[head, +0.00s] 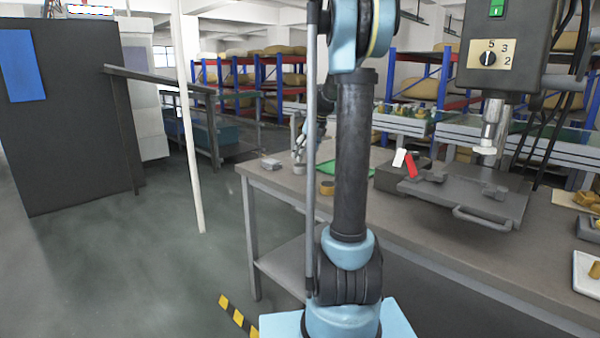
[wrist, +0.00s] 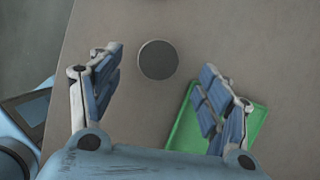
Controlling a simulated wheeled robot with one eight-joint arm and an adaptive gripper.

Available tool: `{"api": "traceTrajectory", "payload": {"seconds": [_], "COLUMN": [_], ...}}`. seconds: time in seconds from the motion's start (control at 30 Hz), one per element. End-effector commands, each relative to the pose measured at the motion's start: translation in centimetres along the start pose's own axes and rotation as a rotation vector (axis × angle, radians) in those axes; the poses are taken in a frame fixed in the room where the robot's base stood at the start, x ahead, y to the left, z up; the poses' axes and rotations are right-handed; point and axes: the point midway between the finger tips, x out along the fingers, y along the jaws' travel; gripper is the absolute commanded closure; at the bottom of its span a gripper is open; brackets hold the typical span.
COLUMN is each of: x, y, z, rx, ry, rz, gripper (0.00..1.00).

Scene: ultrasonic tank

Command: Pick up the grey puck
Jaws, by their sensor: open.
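The grey puck (wrist: 158,60) is a dark, round, flat disc on the brown tabletop. In the wrist view it lies between the tips of my gripper (wrist: 159,66), with a clear gap to each finger. My gripper is open and empty. In the head view my gripper (head: 299,152) hangs over the far left part of the workbench, partly hidden by my own arm. A small grey disc (head: 299,169) shows just below it there, which looks like the puck. I cannot tell the exact height of the fingers above it.
A green tray (wrist: 183,139) lies under the right finger in the wrist view. A tan ring (head: 328,188) and a small grey block (head: 270,163) lie nearby on the workbench (head: 400,215). The table edge is at left.

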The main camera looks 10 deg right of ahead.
Motion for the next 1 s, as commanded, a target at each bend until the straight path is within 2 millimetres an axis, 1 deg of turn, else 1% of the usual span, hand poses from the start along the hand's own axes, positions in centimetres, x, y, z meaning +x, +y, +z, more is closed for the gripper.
{"api": "traceTrajectory", "payload": {"seconds": [0.17,0.4,0.5,0.6,0.8,0.87,0.9,0.97,1.0], "x": [1.1,4.3,5.1,5.5,5.5,5.5,5.5,5.5,5.5], "y": [0.0,0.0,0.0,0.0,0.0,0.0,0.0,0.1,0.0], "z": [0.0,-0.1,-0.1,-0.1,-0.1,-0.1,-0.1,-0.1,-0.2], "rx": [0.0,0.0,0.0,0.0,0.0,0.0,0.0,0.0,0.0], "ry": [0.0,0.0,0.0,0.0,0.0,0.0,0.0,0.0,0.0], "rz": [0.0,0.0,0.0,0.0,0.0,0.0,0.0,0.0,0.0], "gripper": [0.29,0.29,0.29,0.29,0.29,0.43,0.52,0.66,0.75]}}
